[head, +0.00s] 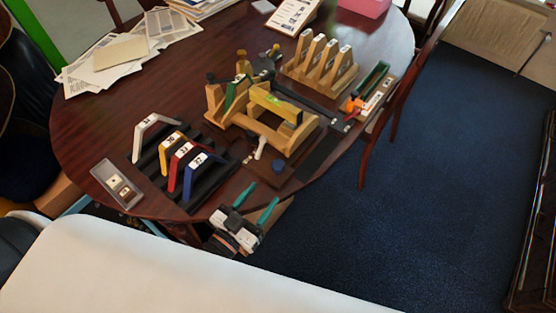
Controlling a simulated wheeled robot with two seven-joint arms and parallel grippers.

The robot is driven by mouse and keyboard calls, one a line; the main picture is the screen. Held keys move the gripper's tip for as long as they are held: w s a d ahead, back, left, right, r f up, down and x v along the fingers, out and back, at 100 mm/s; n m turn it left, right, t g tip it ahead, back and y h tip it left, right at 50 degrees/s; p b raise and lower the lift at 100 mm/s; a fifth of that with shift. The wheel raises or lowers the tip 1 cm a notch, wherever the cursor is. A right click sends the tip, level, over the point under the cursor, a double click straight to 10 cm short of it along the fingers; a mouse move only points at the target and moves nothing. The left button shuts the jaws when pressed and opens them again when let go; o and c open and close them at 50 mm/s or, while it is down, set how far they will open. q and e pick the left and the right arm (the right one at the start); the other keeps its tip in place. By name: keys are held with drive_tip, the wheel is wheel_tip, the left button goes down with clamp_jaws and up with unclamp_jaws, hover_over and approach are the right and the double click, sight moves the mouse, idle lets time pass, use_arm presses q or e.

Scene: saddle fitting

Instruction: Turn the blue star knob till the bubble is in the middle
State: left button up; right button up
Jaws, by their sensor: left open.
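A small dark blue knob (278,168) sits low at the front of a wooden stand (262,133) on the table. A yellow level (275,104) rests across the top of the stand; a greenish patch shows on it, but the bubble is too small to make out. My left gripper (264,195), with teal fingers, is open and empty near the table's front edge. It is in front of the knob in the picture and apart from it. My right gripper is not in view.
Left of the stand, a black rack (207,188) holds several numbered coloured brackets. A wooden rack (320,66) stands behind, and a tray with a green item (374,78) lies at the right. Papers (112,60) cover the back left. A white surface (150,268) fills the foreground.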

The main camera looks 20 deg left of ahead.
sight(275, 169)
use_arm(q)
drive_tip(key=w, duration=0.3)
drive_tip(key=w+y, duration=0.1)
drive_tip(key=w, duration=0.3)
drive_tip(key=w+d+n+y+p, duration=0.1)
drive_tip(key=w, duration=0.2)
drive_tip(key=shift+w+d+f, duration=0.1)
drive_tip(key=shift+w, duration=0.25)
drive_tip(key=shift+c, duration=0.2)
drive_tip(key=c, duration=0.9)
